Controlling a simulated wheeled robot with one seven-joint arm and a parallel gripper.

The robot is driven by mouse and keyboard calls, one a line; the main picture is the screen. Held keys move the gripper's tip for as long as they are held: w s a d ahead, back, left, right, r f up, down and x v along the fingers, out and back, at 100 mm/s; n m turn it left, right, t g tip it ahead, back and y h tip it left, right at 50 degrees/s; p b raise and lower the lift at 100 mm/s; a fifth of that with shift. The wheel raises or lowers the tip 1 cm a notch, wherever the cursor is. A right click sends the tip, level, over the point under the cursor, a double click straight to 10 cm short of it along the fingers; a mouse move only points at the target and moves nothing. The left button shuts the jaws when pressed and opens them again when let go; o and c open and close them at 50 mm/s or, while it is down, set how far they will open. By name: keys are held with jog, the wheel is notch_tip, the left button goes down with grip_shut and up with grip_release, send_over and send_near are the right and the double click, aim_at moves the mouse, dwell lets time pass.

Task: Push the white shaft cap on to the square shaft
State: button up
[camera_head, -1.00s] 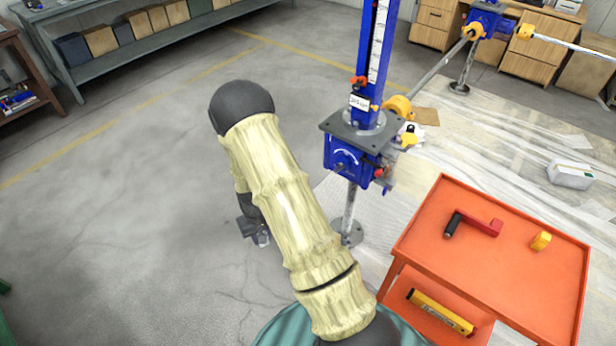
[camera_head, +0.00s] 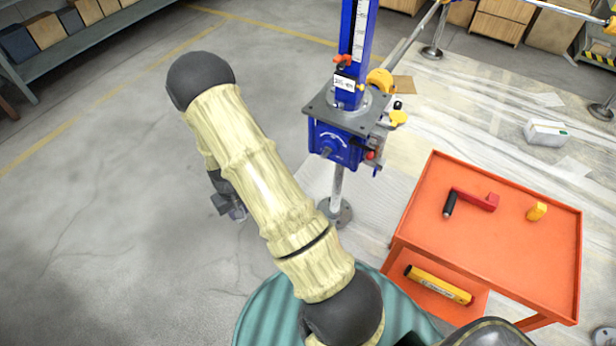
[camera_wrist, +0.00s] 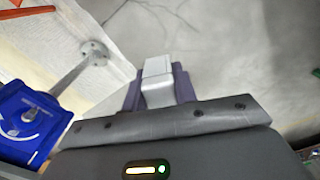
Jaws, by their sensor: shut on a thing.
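My gripper (camera_wrist: 157,95) is shut on the white shaft cap (camera_wrist: 157,80), which sticks out past the dark fingers in the wrist view. In the head view my gripper (camera_head: 229,208) hangs to the left of and below the blue screw jack (camera_head: 338,146), apart from it, partly behind my arm. The jack's square shaft (camera_head: 326,152) is a short dark stub on the front of the blue gearbox. In the wrist view the blue gearbox (camera_wrist: 30,122) is at the left edge, well apart from the cap.
The jack stands on a metal post with a round foot (camera_head: 336,212). An orange cart (camera_head: 480,245) at right holds a red crank (camera_head: 476,200) and a yellow piece (camera_head: 537,211). A yellow level (camera_head: 438,285) lies on its lower shelf. Open grey floor (camera_head: 100,220) is at left.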

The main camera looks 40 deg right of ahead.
jog(key=s+d+f+m+t+h+b, duration=0.25)
jog(key=d+f+m+b, duration=0.25)
jog(key=d+f+b, duration=0.4)
jog(key=s+d+f+m+t+h+b, duration=0.25)
jog(key=d+f+m+h+b, duration=0.2)
jog(key=d+f+b, duration=0.6)
jog(key=w+d+r+m+h+b, duration=0.1)
jog(key=w+d+m+h+b, duration=0.15)
jog(key=d+b, duration=0.2)
jog(key=w+d+r+m+h+b, duration=0.1)
jog(key=d+r+m+h+b, duration=0.15)
jog(key=d+h, duration=0.2)
jog(key=w+r+n+t+h+b, duration=0.1)
jog(key=w+r+t+h+b, duration=0.1)
jog(key=w+r+b, duration=0.3)
jog(key=shift+w+a+r+h+b, duration=0.25)
jog(key=shift+r+b, duration=0.35)
jog(key=shift+b, duration=0.65)
jog(key=shift+s+f, duration=0.1)
jog(key=shift+s, duration=0.1)
jog(key=shift+b+x, duration=0.4)
jog(key=shift+x, duration=2.6)
